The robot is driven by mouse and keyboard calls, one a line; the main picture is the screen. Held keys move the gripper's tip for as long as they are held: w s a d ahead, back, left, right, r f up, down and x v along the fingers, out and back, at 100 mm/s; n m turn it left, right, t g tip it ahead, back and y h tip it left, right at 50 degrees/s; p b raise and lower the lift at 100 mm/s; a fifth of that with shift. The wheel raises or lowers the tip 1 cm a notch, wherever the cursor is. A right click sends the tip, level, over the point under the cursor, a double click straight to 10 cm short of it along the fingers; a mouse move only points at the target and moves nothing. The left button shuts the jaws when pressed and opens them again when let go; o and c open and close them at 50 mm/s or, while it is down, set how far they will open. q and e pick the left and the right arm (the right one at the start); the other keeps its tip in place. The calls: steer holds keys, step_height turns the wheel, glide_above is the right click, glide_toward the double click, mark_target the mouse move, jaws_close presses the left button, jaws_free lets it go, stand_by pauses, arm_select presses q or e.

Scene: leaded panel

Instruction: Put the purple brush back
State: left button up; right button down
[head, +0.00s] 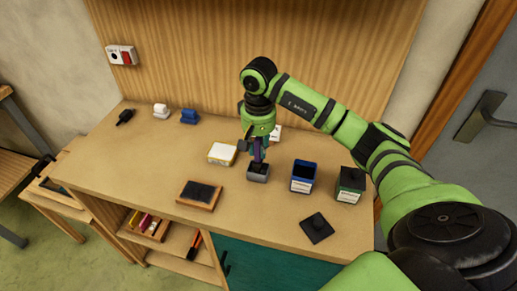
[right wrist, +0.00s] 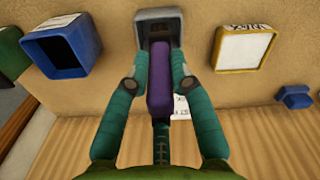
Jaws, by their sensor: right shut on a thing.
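The purple brush (head: 258,150) is upright between the fingers of my right gripper (head: 256,146). In the right wrist view the gripper (right wrist: 160,85) is shut on the brush's purple body (right wrist: 159,80). A small grey holder (head: 258,177) stands directly below the brush on the bench. The holder also shows at the top of the right wrist view (right wrist: 175,22), where the brush's far end overlaps its opening. How deep that end sits inside is hidden. My left gripper is not in view.
A blue open box (head: 302,184) and a dark green box (head: 348,196) stand to the right. A yellow-rimmed white box (head: 221,154) is close left. A wood-framed dark slab (head: 199,194) and a black lid (head: 316,228) lie in front.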

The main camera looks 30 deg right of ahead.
step_height(320, 180, down, 2)
steer(key=shift+p, duration=0.45)
steer(key=shift+f, duration=0.25)
steer(key=shift+f+b, duration=0.2)
steer(key=shift+b, duration=0.15)
steer(key=c, duration=1.1)
jaws_free()
steer(key=shift+r, duration=0.1)
